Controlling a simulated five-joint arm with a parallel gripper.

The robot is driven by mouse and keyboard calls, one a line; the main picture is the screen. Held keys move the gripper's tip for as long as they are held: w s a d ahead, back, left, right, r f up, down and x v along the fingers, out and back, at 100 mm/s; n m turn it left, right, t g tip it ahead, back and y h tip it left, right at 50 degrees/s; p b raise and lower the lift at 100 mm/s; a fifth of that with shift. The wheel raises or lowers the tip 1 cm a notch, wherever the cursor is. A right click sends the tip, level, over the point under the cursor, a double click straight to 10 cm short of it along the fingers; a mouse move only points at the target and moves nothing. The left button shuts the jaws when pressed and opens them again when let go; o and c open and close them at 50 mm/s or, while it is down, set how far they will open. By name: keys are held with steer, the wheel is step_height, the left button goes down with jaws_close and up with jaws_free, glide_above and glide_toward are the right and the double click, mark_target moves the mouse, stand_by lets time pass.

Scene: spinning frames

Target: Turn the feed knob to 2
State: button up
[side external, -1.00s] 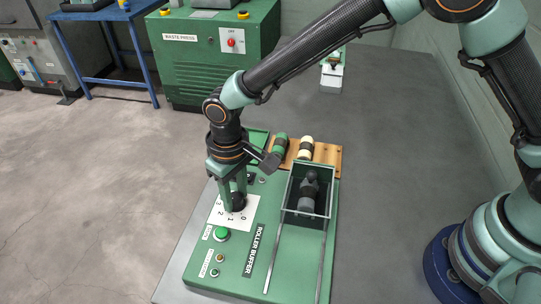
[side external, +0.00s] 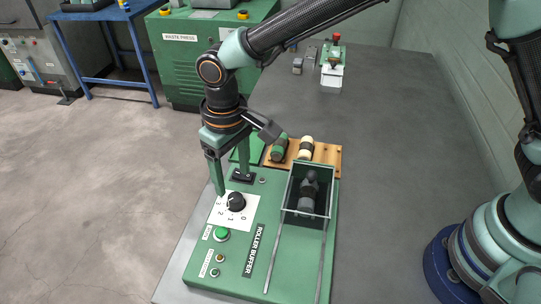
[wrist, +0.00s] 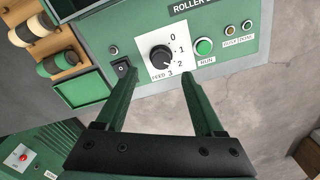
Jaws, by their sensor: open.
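The feed knob (side external: 236,202) is a round black dial on a white plate (side external: 223,217) on the green roller buffer panel. In the wrist view my gripper (wrist: 160,75) has one finger on each side below the knob.
A black rocker switch (wrist: 124,69) and a green run button (wrist: 204,46) sit beside the knob. A clear-walled box (side external: 308,190) with a dark roller inside stands right of it. A wooden rack (side external: 323,156) with green and cream rollers lies behind.

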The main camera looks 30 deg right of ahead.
mark_target(238, 195)
step_height(238, 195, up, 6)
steer(key=shift+f, duration=0.1)
stand_by(0.4)
steer(key=d+r+m+t, duration=0.1)
steer(key=d+r, duration=0.3)
steer(key=d, duration=0.4)
steer(key=d+r+m+t, duration=0.1)
steer(key=d+r, duration=0.4)
steer(key=d, duration=0.3)
steer(key=s+d+m+t, duration=0.2)
steer(key=s+d, duration=0.6)
steer(key=d, duration=0.6)
steer(key=shift+s+r+t, duration=0.2)
steer(key=shift+t, duration=0.5)
